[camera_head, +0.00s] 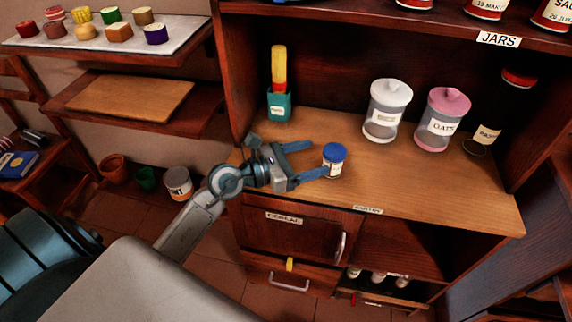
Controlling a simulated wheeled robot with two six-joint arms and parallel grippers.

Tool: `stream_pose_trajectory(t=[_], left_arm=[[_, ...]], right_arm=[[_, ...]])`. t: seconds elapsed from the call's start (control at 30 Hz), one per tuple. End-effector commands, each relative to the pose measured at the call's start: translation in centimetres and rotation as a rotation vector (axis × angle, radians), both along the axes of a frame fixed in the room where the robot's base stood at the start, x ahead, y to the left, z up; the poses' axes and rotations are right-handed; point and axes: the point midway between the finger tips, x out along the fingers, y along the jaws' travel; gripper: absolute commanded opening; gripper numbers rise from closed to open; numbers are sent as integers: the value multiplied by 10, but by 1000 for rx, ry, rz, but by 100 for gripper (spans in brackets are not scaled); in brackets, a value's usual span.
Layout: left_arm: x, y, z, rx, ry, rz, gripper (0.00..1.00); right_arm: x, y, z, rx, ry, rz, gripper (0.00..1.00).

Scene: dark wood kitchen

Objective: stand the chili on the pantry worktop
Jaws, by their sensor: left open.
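A small jar with a blue lid (333,163) stands upright on the pale wood pantry worktop (420,185), near its front left part. Its label is too small to read, so I cannot confirm that it is the chili. My left gripper (318,159) is open, reaching in from the left low over the worktop. Its two blue fingers point at the jar, one towards its far side and one by its near side. I cannot tell whether either finger touches it. My right gripper is not in view.
A teal holder (279,106) with a tall yellow and red item stands behind the gripper. A clear canister with a white lid (386,112), a pink-lidded oats canister (441,121) and a glass jar (483,141) stand further right. The worktop's front right is clear. A shelf overhangs the back.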

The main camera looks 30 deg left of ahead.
Motion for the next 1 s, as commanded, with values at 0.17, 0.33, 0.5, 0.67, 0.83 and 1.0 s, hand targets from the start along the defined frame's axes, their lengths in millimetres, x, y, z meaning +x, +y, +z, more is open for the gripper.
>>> stream_pose_trajectory(t=[0.17,0.33,0.5,0.67,0.83,1.0], left_arm=[[-20,16,-1,8,2,-2,71],[-35,27,1,6,1,-2,71],[-44,35,2,3,0,-1,71],[-47,37,3,1,0,-2,71],[-48,38,4,-1,-1,-1,71],[-48,38,4,0,0,-1,71]], right_arm=[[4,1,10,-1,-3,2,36],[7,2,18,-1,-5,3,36],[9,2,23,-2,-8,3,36],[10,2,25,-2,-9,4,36],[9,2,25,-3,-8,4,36],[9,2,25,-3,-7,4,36]])
